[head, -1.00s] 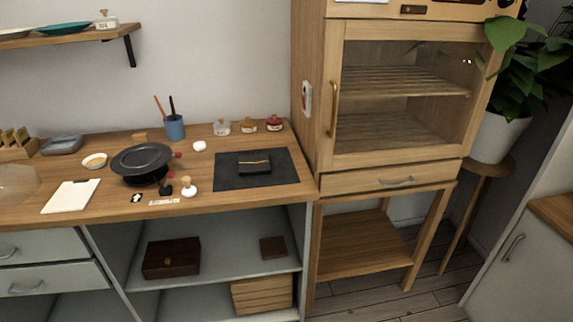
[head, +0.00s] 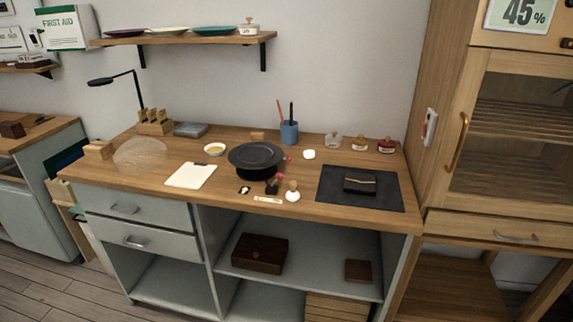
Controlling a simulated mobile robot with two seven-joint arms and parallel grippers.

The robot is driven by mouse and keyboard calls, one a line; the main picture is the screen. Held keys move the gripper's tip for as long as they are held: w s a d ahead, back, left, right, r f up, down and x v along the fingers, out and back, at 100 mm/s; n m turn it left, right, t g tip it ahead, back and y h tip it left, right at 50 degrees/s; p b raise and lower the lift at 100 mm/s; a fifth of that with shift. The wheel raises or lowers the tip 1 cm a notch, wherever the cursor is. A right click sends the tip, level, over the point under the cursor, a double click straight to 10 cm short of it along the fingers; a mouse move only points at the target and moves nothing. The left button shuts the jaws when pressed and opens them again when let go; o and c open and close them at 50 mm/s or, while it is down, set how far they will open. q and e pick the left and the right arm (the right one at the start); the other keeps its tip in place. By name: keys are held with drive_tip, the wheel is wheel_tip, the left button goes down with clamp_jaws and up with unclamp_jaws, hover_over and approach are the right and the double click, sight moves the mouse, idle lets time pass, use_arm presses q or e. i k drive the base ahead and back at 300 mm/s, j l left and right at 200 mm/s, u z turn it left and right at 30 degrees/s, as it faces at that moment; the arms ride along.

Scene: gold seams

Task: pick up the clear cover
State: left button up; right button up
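A clear cover (head: 141,152), a see-through dome, sits on the left part of the wooden worktop (head: 130,178). It stands between a small wooden block and a white board. Its edges are faint against the wood. Neither of my grippers is in the head view.
A wooden block (head: 98,150), a wooden rack (head: 155,122), a grey box (head: 190,130) and a white board (head: 190,175) surround the cover. A black lamp (head: 125,78) stands behind it. Grey drawers (head: 124,208) sit below; the floor at front left is clear.

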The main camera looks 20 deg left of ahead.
sight(138, 156)
drive_tip(key=u, duration=1.4)
drive_tip(key=i+j, duration=0.1)
drive_tip(key=i, duration=0.2)
drive_tip(key=u, duration=0.05)
